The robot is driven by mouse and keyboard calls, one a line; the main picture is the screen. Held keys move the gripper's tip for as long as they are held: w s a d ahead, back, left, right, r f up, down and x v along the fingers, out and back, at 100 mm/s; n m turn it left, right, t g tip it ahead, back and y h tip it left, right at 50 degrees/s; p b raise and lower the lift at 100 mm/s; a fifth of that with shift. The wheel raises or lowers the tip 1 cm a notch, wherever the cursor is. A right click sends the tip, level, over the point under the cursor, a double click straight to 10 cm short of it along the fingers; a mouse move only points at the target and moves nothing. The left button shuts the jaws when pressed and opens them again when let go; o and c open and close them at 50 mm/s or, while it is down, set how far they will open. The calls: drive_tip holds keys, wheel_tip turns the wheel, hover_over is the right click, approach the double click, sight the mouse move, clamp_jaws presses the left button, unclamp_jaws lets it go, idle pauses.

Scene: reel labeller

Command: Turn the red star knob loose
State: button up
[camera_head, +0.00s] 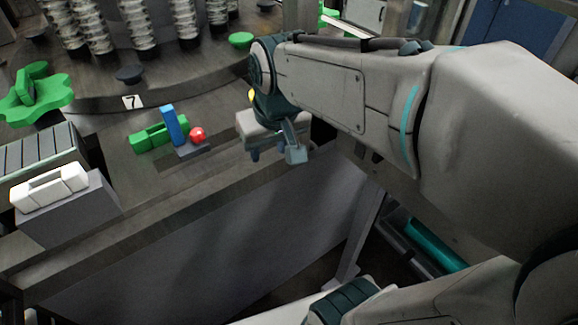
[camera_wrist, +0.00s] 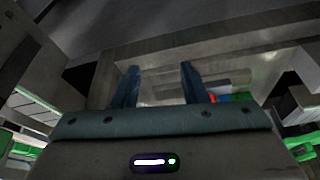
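A small red knob (camera_head: 197,134) sits on a dark block beside an upright blue bar (camera_head: 174,124) on the machine's deck. It looks rounded; its star shape is too small to make out. In the wrist view a bit of the red knob (camera_wrist: 212,97) shows just right of the right finger, beside something blue. My gripper (camera_head: 276,153) hangs to the right of the knob, near the front edge of the deck, apart from it. In the wrist view the two fingers of my gripper (camera_wrist: 160,85) stand apart with nothing between them.
A green block (camera_head: 150,138) lies left of the blue bar. A large green star-shaped handle (camera_head: 36,95) and a white handle (camera_head: 48,188) on a grey box are at the left. Metal spring-like columns (camera_head: 138,25) stand behind. The deck's front edge (camera_head: 160,205) drops to a grey panel.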

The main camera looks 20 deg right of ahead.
drive_tip(key=s+d+f+m, duration=0.1)
drive_tip(key=s+d+f, duration=0.2)
drive_tip(key=s, duration=0.4)
drive_tip(key=shift+f+h, duration=0.3)
drive_tip(key=shift+f, duration=0.45)
